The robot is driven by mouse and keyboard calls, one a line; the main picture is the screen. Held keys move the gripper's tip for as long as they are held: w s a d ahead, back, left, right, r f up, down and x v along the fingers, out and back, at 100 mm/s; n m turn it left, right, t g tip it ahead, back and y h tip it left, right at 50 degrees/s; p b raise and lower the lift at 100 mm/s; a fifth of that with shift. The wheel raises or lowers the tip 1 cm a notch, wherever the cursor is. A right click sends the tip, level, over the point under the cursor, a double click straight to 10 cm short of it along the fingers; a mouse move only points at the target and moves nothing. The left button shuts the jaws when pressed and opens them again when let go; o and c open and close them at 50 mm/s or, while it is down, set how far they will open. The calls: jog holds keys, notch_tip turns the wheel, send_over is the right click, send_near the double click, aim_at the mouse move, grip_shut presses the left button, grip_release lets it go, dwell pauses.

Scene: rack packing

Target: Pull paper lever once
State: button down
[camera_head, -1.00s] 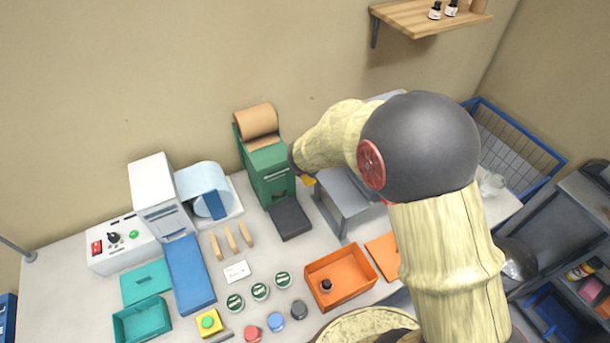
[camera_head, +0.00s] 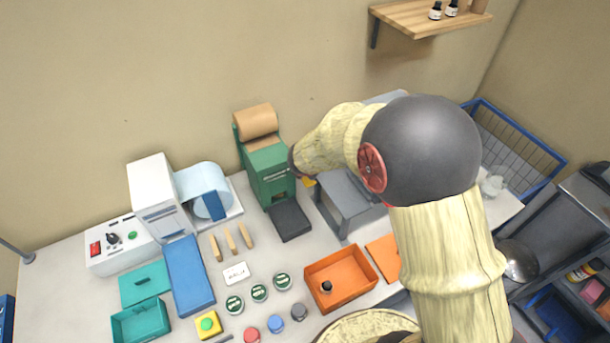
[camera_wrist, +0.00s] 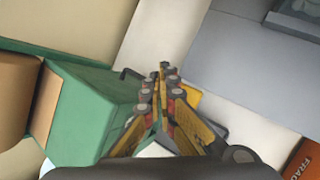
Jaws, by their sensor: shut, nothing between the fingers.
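The paper dispenser is a green box (camera_head: 268,172) with a brown paper roll (camera_head: 256,122) on top, at the back of the table. It also shows at the left of the wrist view (camera_wrist: 92,115). A thin dark bar, perhaps the lever (camera_wrist: 128,73), sticks out from its right side there, just left of my fingers. My gripper (camera_wrist: 163,76) is shut and empty, close along the dispenser's right side. I cannot tell whether it touches the bar. In the head view my wrist hides most of the gripper; a bit of yellow shows below it.
A grey stand (camera_head: 345,197) is close on the right of my gripper. A dark pad (camera_head: 290,221) lies before the dispenser. An orange tray (camera_head: 340,279) is in front, and a white machine with a blue roll (camera_head: 158,197) is on the left.

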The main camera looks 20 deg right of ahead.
jog(key=shift+s+f+b, duration=0.1)
jog(key=shift+f+b, duration=0.35)
jog(key=shift+f, duration=0.05)
dwell(0.5)
dwell(0.5)
jog(key=shift+w+r+p, duration=0.25)
jog(key=shift+r+p, duration=0.85)
jog(key=shift+r, duration=0.05)
jog(key=r+p, duration=0.3)
jog(key=w+r+p, duration=0.1)
jog(key=r, duration=0.1)
jog(key=shift+a+p, duration=0.1)
jog(key=shift+p, duration=0.2)
dwell(0.5)
